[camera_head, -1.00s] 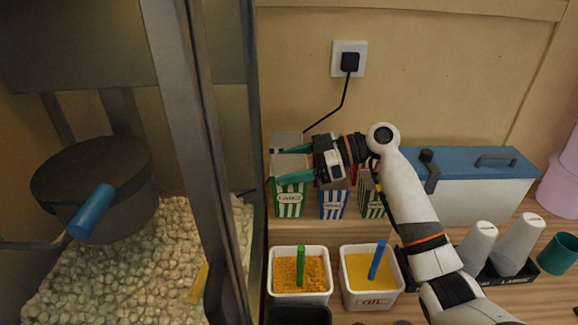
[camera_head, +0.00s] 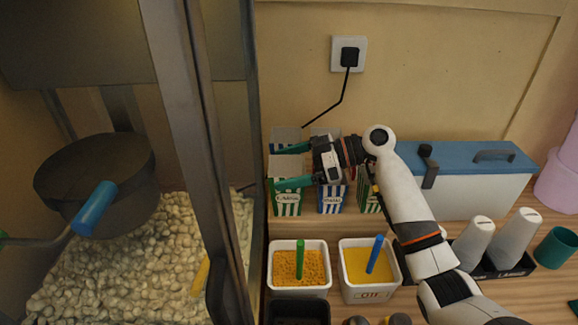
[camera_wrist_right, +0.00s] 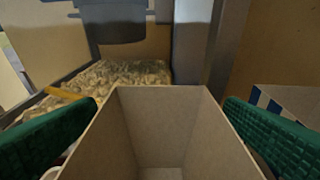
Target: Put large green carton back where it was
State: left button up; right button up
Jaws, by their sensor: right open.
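The large green carton (camera_head: 287,202), white with green stripes and open at the top, stands upright at the left end of the row of cartons by the back wall. In the right wrist view its open, empty inside (camera_wrist_right: 165,140) fills the middle. My right gripper (camera_head: 276,168) is open with one teal finger on each side of the carton's top. In the wrist view small gaps show between the fingers and the carton walls. The fingers and wrist hide part of the carton in the head view. My left gripper is not in view.
A blue-striped carton (camera_head: 331,201) and another green-striped carton (camera_head: 369,198) stand close on the right. Tubs of orange (camera_head: 316,269) and yellow (camera_head: 354,265) contents stand in front. The popcorn machine's metal post (camera_head: 204,160) is close on the left.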

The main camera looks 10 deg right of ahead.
jog(key=shift+d, duration=0.25)
jog(key=b+v, duration=0.4)
jog(key=v, duration=0.7)
jog(key=shift+d+r, duration=0.25)
jog(key=shift+s, duration=0.15)
